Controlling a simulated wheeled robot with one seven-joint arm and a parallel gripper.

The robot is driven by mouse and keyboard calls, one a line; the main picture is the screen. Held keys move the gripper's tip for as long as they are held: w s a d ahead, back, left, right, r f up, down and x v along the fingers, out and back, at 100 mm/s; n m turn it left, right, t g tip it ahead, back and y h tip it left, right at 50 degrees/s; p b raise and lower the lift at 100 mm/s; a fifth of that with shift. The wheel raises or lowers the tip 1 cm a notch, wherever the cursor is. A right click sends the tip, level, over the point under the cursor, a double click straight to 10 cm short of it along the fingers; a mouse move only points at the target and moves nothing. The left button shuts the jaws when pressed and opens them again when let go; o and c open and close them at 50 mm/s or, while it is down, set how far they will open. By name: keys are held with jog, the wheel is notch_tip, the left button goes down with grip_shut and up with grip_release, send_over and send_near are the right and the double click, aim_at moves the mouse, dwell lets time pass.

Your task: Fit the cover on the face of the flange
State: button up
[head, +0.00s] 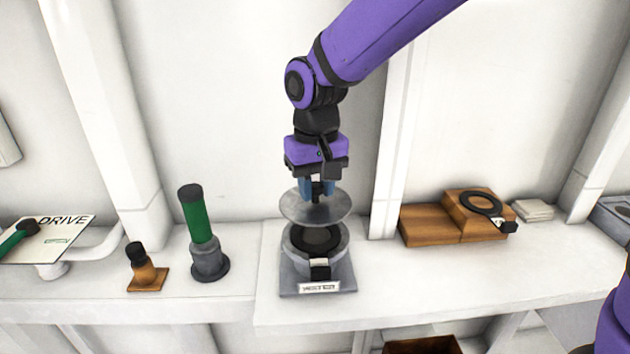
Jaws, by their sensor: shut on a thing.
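The cover (291,208) is a round grey metal disc with a knob at its centre. My gripper (317,190) points down and is shut on the cover's knob, between its blue fingers. The flange (341,267) is a grey round fitting on a square base with a label plate (319,287) at the front. The cover hangs roughly level above the flange, with a gap visible between them. A dark ring-shaped face (316,241) shows on the flange, and a black clamp part (320,268) sits at its front. The cover hides the flange's rear edge.
A green cylinder in a grey holder (197,222) and a black-topped piece on a wooden base (147,270) stand left. A wooden block (430,226) bearing a black ring clamp (483,204) is right. White posts rise behind. The shelf's front is clear beside the flange.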

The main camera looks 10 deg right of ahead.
aim_at(316, 203)
jog(key=shift+f, duration=2.5)
jog(key=shift+f, duration=0.9)
dwell(0.9)
jog(key=o, duration=1)
jog(key=shift+o, duration=0.2)
jog(key=shift+r, duration=0.1)
notch_tip(316, 203, up, 11)
jog(key=shift+f, duration=0.2)
